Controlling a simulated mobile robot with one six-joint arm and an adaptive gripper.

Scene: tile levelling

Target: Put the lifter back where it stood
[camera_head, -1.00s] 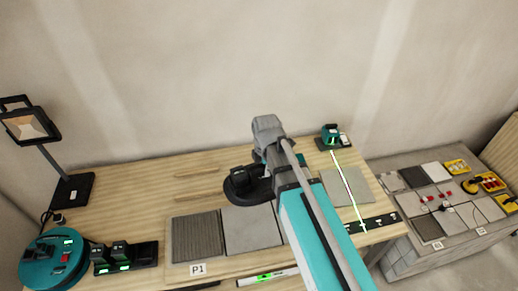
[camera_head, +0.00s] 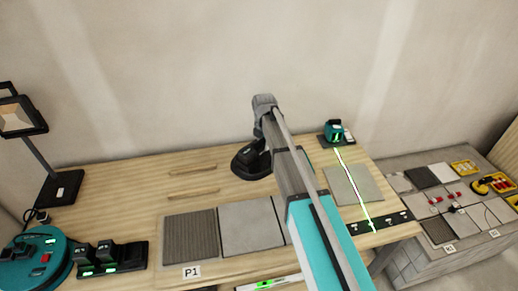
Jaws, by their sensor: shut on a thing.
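The lifter (camera_head: 248,162) is a black tool with a dark rounded base and a small light marking on top. It shows just left of my arm, over the back middle of the wooden bench (camera_head: 120,205). My gripper (camera_head: 263,143) is mostly hidden by my arm's own links and appears shut on the lifter's upper part. I cannot tell whether the lifter's base touches the bench or hangs a little above it.
Grey tiles (camera_head: 250,224) lie at the front by the P1 label (camera_head: 191,272). A green laser unit (camera_head: 335,132) stands at the back right, its line crossing a tile (camera_head: 352,186). A charger (camera_head: 112,257) and work lamp (camera_head: 62,187) stand left.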

